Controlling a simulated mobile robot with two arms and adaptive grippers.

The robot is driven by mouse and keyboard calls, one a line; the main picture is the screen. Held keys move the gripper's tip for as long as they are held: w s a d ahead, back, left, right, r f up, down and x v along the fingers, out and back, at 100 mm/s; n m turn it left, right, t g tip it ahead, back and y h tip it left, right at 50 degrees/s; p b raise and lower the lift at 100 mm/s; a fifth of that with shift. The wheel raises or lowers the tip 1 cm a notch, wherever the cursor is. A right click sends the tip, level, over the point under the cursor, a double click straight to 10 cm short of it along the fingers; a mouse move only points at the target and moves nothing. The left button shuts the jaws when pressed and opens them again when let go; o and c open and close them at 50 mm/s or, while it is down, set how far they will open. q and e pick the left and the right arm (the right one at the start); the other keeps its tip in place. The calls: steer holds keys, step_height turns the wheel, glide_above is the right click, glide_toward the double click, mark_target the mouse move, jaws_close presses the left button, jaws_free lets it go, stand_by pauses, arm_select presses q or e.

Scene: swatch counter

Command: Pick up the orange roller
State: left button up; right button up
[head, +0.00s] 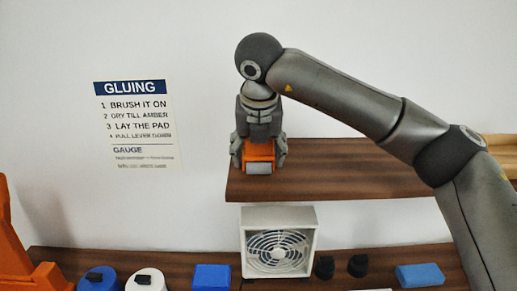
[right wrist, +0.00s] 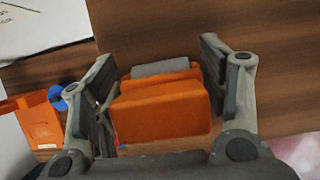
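The orange roller (head: 258,153) is on the wooden shelf (head: 335,180), near its left end. It has an orange body and a grey cylinder along one side. In the right wrist view the orange roller (right wrist: 165,108) lies between the two fingers of my right gripper (right wrist: 160,90). My right gripper (head: 259,158) is above and around the roller, with a finger on each side. The fingers are spread apart, with a narrow gap beside the roller; any contact is hard to make out. My left gripper is not in view.
Below the shelf is a counter (head: 75,258) with a white fan (head: 278,250), dark knobs (head: 357,265), blue blocks (head: 211,277) and a white round container (head: 146,280). An orange structure (head: 22,255) stands at far left. A gluing sign (head: 135,125) hangs on the wall.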

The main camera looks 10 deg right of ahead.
steer(key=c, duration=0.8)
steer(key=shift+o, duration=0.2)
steer(key=shift+w+r, duration=0.1)
steer(key=shift+r, duration=0.4)
steer(key=s+a+r+b, duration=0.2)
steer(key=s+r, duration=0.4)
steer(key=s+a+r+b, duration=0.3)
steer(key=s+r, duration=0.3)
steer(key=s, duration=0.1)
steer(key=shift+a+b, duration=0.35)
steer(key=o, duration=0.7)
steer(key=c, duration=0.4)
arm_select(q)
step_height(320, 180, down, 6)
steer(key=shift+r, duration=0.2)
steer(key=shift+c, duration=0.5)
arm_select(e)
steer(key=shift+w, duration=0.1)
